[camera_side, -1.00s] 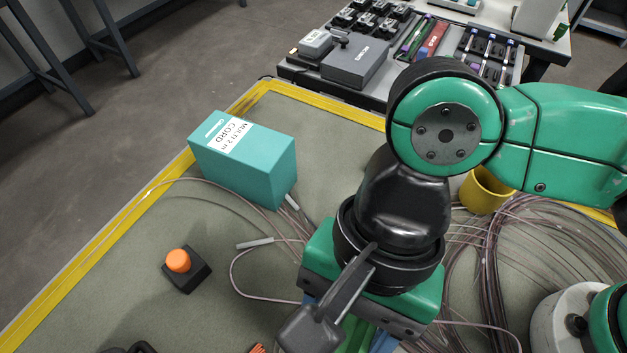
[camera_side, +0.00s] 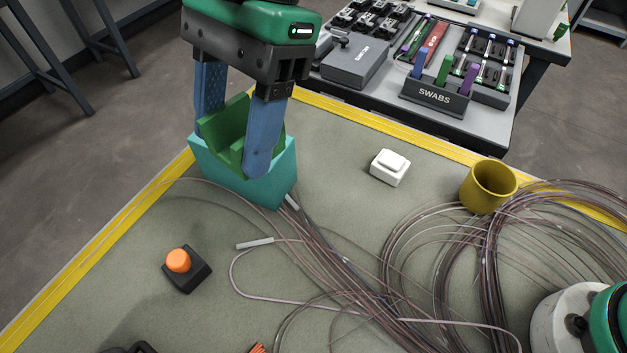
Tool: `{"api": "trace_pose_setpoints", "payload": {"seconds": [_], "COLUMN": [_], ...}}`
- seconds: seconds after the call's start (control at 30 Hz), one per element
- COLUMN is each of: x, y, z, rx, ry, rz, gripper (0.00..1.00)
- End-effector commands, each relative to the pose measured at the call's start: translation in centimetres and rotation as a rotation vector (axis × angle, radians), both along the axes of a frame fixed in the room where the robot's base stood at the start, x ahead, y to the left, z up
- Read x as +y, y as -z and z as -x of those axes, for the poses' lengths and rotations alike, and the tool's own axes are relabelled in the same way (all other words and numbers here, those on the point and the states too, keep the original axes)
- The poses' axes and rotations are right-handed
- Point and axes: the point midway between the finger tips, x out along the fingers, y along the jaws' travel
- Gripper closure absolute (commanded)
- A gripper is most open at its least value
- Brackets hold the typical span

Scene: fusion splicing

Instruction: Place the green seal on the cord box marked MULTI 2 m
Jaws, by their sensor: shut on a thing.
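The teal cord box (camera_side: 270,184) stands at the left rear of the mat. Its top label, which reads CORD and MULTI 2 m in the earlier frame, is now hidden. My gripper (camera_side: 236,148) is right over the box, its two blue fingers shut on the green seal (camera_side: 228,133), a bracket-like piece with raised ends. The seal is at the box's top; I cannot tell whether it rests on it or is just above.
An orange button on a black base (camera_side: 180,265), a white switch block (camera_side: 390,167) and a yellow cup (camera_side: 487,186) stand on the mat. Loose cables (camera_side: 350,270) spread across the middle and right. A bench with a SWABS rack (camera_side: 436,95) is behind.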

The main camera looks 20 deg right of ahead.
Motion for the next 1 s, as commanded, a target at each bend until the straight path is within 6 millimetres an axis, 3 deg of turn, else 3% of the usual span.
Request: {"api": "trace_pose_setpoints", "payload": {"seconds": [0.03,0.2,0.4,1.0], "x": [0.2,0.0,-0.6,-0.7], "y": [0.3,1.6,2.7,9.9], "z": [-2.1,-7.3,-10.4,-10.9], "rx": [0.000,0.000,0.000,-0.001], "ry": [0.039,0.134,0.192,0.201], "rz": [0.000,0.000,-0.002,-0.001], "gripper": [0.97,0.97,0.97,0.97]}}
